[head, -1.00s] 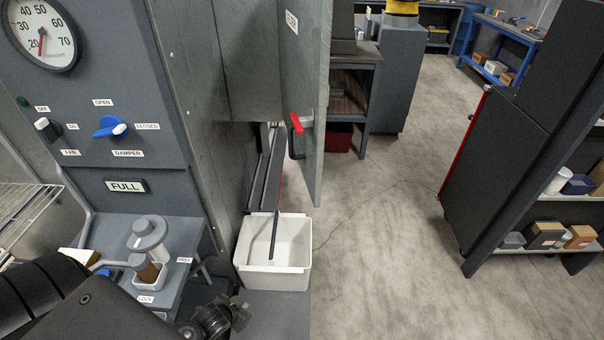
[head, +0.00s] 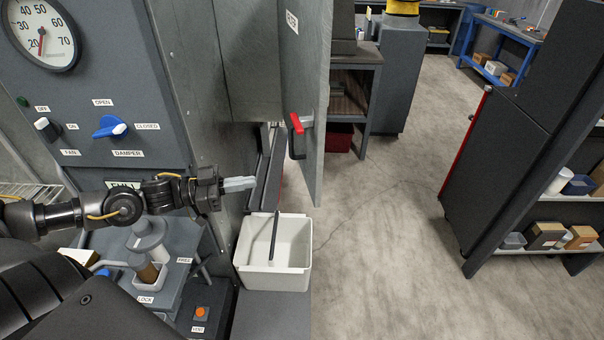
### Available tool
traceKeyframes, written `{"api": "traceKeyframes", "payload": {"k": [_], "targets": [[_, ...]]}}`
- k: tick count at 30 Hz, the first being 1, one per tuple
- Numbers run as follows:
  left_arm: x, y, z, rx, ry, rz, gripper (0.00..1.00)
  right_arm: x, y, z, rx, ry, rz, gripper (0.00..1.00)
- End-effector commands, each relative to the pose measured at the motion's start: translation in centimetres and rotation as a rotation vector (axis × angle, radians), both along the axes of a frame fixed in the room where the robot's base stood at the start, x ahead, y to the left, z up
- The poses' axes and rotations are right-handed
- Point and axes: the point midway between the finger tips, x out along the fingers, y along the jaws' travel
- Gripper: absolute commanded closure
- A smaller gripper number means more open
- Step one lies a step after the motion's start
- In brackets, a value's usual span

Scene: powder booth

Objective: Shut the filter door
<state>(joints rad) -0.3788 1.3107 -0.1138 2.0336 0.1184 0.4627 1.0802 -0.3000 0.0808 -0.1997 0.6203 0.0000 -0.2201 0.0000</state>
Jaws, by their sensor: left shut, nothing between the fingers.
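The filter door (head: 312,100) is a grey metal panel, seen nearly edge-on, standing open out from the grey cabinet (head: 190,80). A handle with a red grip (head: 297,123) is on it. My left gripper (head: 252,183) is shut and empty, pointing right in front of the cabinet's side. It is left of and below the door handle, apart from it. My right gripper is not in view.
A white bin (head: 297,268) stands on a grey ledge below the opening, with a dark rod in it. The control panel has a blue damper lever (head: 110,127). A dark shelf unit (head: 500,150) stands right. The floor (head: 390,230) between is clear.

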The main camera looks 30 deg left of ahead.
Motion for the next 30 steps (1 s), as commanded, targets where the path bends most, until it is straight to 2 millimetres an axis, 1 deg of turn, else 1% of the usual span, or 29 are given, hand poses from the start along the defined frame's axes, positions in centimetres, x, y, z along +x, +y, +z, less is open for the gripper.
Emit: {"api": "traceKeyframes", "payload": {"k": [5, 11, 18, 27, 30], "targets": [[0.2, -0.2, 0.1, -0.002, -0.003, 0.002, 1.0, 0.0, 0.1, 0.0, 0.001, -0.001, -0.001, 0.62], [1.3, -1.3, 0.1, -0.002, -0.007, 0.004, 1.0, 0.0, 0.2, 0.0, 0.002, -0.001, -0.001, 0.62], [3.4, -3.8, 0.4, -0.003, -0.008, 0.004, 1.0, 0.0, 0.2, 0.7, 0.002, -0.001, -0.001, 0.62], [6.9, -7.9, 0.5, -0.002, -0.006, 0.002, 1.0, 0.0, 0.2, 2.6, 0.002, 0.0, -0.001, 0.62], [7.8, -9.0, 0.4, -0.001, -0.002, 0.003, 1.0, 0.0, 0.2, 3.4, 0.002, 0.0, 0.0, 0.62]]}}
